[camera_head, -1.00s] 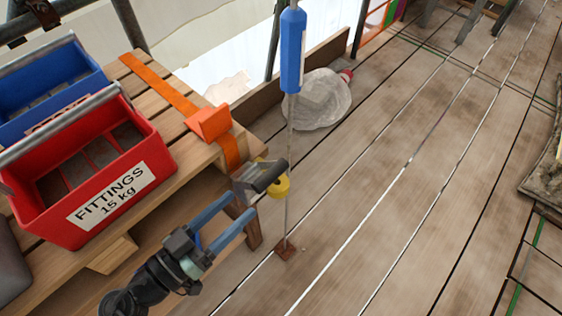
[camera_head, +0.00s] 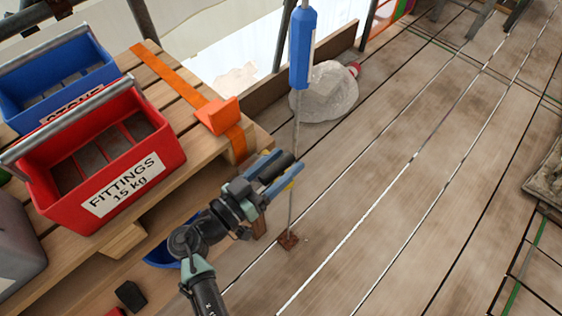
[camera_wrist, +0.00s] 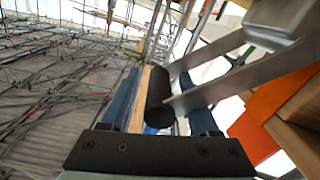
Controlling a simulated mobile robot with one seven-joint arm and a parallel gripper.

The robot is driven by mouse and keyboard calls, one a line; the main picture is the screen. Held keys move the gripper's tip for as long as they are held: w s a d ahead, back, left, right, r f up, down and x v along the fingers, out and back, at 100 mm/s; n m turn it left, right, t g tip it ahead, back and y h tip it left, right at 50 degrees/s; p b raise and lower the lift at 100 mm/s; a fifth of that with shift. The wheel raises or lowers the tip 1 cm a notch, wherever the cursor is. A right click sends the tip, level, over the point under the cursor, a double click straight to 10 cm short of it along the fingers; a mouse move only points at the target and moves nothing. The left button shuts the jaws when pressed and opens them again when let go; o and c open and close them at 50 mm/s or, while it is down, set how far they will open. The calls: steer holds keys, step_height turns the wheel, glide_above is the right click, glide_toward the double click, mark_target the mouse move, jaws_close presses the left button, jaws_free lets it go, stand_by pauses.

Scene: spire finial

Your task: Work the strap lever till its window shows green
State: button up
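The orange strap (camera_head: 172,75) runs over the wooden pallet, with an orange corner piece (camera_head: 220,115) at its edge. The strap lever's black round grip (camera_head: 280,165) sticks out beside the pallet. In the wrist view, the grip (camera_wrist: 160,98) is joined to two grey metal lever plates (camera_wrist: 235,80). My gripper (camera_head: 285,163) has its blue fingers on either side of the grip; it is open, with gaps beside the grip in the wrist view (camera_wrist: 160,105). A bit of yellow (camera_head: 291,184) shows behind the fingers. No window is visible, so its colour cannot be seen.
A red FITTINGS crate (camera_head: 105,190) and a blue crate (camera_head: 50,92) stand on the pallet. A thin upright rod with a blue sleeve (camera_head: 302,48) stands close to my gripper's right. A pale sack (camera_head: 328,95) lies behind.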

jaws_close()
steer(key=shift+f, duration=0.1)
stand_by(1.2)
